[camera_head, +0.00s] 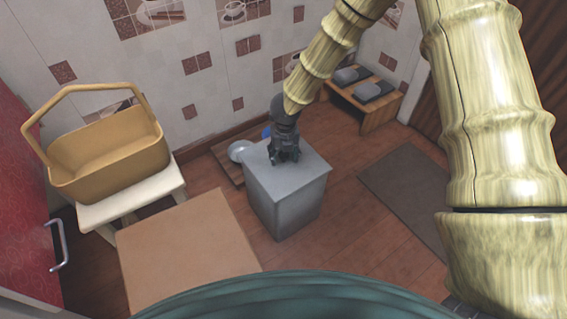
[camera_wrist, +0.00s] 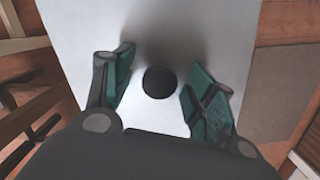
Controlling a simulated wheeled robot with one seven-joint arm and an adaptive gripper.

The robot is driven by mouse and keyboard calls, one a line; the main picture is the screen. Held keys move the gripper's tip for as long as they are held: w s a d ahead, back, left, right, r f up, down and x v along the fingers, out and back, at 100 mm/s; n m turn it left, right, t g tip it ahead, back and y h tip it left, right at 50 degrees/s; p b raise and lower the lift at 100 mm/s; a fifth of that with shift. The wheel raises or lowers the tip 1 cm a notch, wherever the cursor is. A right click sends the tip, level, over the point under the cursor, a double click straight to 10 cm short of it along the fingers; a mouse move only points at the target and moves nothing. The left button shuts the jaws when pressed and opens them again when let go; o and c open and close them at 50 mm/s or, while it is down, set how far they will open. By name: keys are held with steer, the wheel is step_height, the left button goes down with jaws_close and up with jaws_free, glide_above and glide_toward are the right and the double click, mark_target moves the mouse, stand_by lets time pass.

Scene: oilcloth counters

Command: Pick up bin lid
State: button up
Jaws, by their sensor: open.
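The bin (camera_head: 283,205) is a grey box standing on the wooden floor in the middle of the head view. Its flat, light grey lid (camera_head: 312,168) covers the top. In the wrist view the lid (camera_wrist: 75,22) fills much of the picture, with a round dark knob (camera_wrist: 160,82) at its middle. My gripper (camera_head: 285,158) is over the lid, pointing down. In the wrist view my gripper (camera_wrist: 154,80) is open, with one finger on each side of the knob. The fingers look apart from the knob. The knob is hidden in the head view.
A yellow basket (camera_head: 110,165) sits on a white stool (camera_head: 135,196) at left. A tan mat (camera_head: 185,255) lies before the bin. A dark mat (camera_head: 405,195) lies at right. A low wooden rack (camera_head: 380,115) stands against the back wall. A red cabinet is at far left.

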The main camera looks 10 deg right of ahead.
steer(key=c, duration=1.2)
